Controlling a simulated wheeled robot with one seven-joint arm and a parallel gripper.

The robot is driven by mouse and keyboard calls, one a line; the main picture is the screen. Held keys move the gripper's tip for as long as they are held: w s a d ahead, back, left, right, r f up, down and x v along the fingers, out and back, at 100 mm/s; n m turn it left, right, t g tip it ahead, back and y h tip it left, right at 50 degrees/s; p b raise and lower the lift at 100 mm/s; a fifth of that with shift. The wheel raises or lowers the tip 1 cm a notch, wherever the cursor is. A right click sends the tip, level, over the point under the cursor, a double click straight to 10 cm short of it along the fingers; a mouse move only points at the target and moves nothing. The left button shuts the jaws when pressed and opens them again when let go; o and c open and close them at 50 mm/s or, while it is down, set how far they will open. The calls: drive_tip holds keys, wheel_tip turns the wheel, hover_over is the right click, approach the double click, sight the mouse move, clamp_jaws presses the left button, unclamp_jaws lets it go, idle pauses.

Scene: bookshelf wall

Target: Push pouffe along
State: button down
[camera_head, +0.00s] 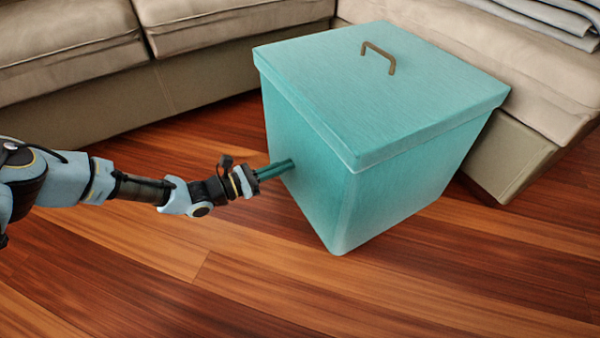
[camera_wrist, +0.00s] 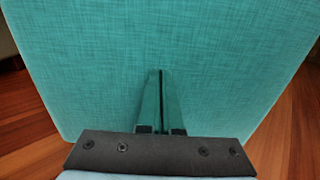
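The pouffe (camera_head: 380,100) is a teal fabric box with a lid and a small brown handle (camera_head: 379,57) on top. It stands on the wooden floor in the head view. My gripper (camera_head: 291,163) reaches in from the left, with its fingertips at the pouffe's left side face, touching it or very close. In the wrist view the pouffe's face (camera_wrist: 90,60) fills most of the picture. The two fingers (camera_wrist: 161,72) lie together with only a thin dark line between them, and nothing is held.
A beige sofa (camera_head: 190,75) runs along the back, and its right-hand section (camera_head: 520,150) stands right behind and beside the pouffe. Folded grey cloth (camera_head: 560,15) lies on it at the top right. The wooden floor (camera_head: 330,290) in front is clear.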

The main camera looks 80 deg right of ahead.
drive_tip(key=r+p, duration=0.1)
drive_tip(key=w+a+r+p, duration=0.1)
drive_tip(key=shift+w+p, duration=0.15)
drive_tip(key=shift+p, duration=0.15)
drive_tip(key=shift+w+a, duration=0.3)
drive_tip(key=shift+w, duration=0.25)
idle(0.4)
idle(0.4)
